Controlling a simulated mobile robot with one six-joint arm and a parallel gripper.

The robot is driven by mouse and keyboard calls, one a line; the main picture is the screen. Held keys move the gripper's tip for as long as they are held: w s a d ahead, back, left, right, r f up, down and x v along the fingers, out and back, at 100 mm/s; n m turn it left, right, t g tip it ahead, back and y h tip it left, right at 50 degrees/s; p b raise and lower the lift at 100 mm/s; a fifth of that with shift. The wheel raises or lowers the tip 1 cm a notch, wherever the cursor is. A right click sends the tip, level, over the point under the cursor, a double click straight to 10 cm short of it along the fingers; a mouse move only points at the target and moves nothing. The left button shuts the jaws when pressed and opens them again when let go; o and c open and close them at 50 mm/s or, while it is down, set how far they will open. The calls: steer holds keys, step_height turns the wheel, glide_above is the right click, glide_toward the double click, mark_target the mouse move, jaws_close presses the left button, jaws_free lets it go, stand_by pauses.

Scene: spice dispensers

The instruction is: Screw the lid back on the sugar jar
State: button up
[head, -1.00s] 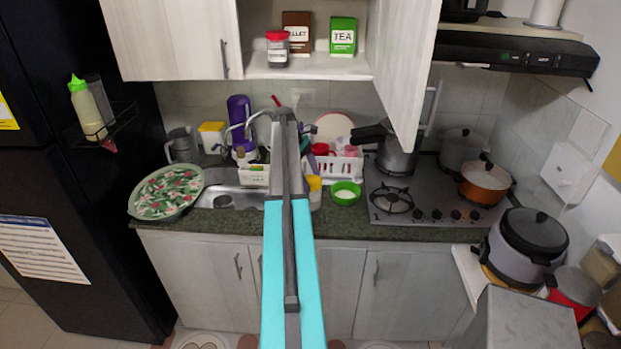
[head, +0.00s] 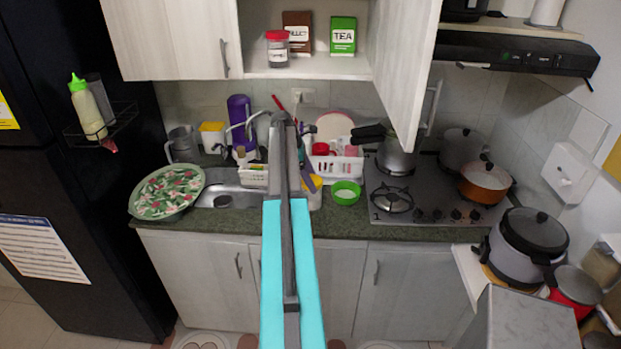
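A pale jar (head: 315,199) stands on the counter just right of my arm and is partly hidden by it. It may be the sugar jar. A yellow piece (head: 317,181) shows at its top, and I cannot tell whether it is a lid or whether it is seated. My arm reaches over the counter in front of the sink. Its far end, with dark and teal parts, is beside the jar and mostly hidden behind the arm's own links. I cannot make out the fingertips or whether they hold anything.
A green bowl (head: 346,192) with white contents sits close right of the jar. A white dish rack (head: 336,166) is behind. The stove (head: 437,205) is to the right, the sink (head: 226,196) to the left. An open cabinet door (head: 404,75) hangs above, near a red-lidded jar (head: 278,50).

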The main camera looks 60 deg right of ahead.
steer(key=n+h, duration=0.1)
steer(key=n, duration=0.2)
steer(key=n+t+h, duration=0.1)
steer(key=n, duration=0.2)
steer(key=shift+s+a+t, duration=0.15)
steer(key=shift+t, duration=0.15)
steer(key=shift+n, duration=0.7)
steer(key=shift+t, duration=0.3)
steer(key=shift+n+t, duration=0.9)
steer(key=shift+n, duration=1.7)
steer(key=shift+h, duration=0.3)
steer(key=c, duration=1)
